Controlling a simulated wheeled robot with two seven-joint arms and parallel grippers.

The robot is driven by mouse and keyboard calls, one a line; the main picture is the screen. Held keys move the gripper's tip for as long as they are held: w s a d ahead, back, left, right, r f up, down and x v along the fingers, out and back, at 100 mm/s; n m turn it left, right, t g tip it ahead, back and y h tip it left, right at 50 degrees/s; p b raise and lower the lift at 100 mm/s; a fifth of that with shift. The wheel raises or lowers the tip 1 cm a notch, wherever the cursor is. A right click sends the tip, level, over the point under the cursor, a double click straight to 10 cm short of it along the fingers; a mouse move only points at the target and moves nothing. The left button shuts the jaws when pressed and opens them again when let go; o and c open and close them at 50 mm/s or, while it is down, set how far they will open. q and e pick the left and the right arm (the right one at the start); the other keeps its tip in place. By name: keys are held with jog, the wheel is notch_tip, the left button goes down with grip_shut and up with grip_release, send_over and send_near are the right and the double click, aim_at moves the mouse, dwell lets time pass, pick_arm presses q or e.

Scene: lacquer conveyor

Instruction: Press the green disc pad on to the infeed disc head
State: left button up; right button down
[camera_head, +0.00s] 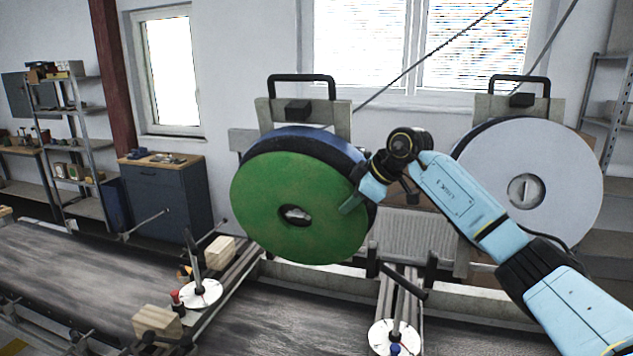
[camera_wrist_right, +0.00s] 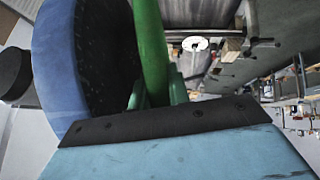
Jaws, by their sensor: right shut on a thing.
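The green disc pad (camera_head: 270,205) is round with a centre hole and stands upright before the left disc head (camera_head: 318,143), which has a blue rim. My right gripper (camera_head: 352,203) is shut on the pad's right edge. In the right wrist view, the green pad (camera_wrist_right: 149,40) shows edge-on between the fingers. The blue-rimmed head (camera_wrist_right: 58,65) is to its left, its dark dotted face showing across a gap beside the pad. The head view hides most of that face, so I cannot tell whether they touch elsewhere. My left gripper is out of view.
A second disc head with a pale grey face (camera_head: 555,185) stands at the right, behind my right arm. Below are the dark conveyor belt (camera_head: 75,270), wooden blocks (camera_head: 158,321) and white round plates with upright pins (camera_head: 201,293). A blue cabinet (camera_head: 165,200) stands at the back left.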

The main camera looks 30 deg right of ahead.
jog(key=shift+w+d+r+p, duration=0.1)
jog(key=shift+p, duration=0.25)
jog(key=c, duration=1.2)
grip_release()
jog(key=shift+c, duration=0.2)
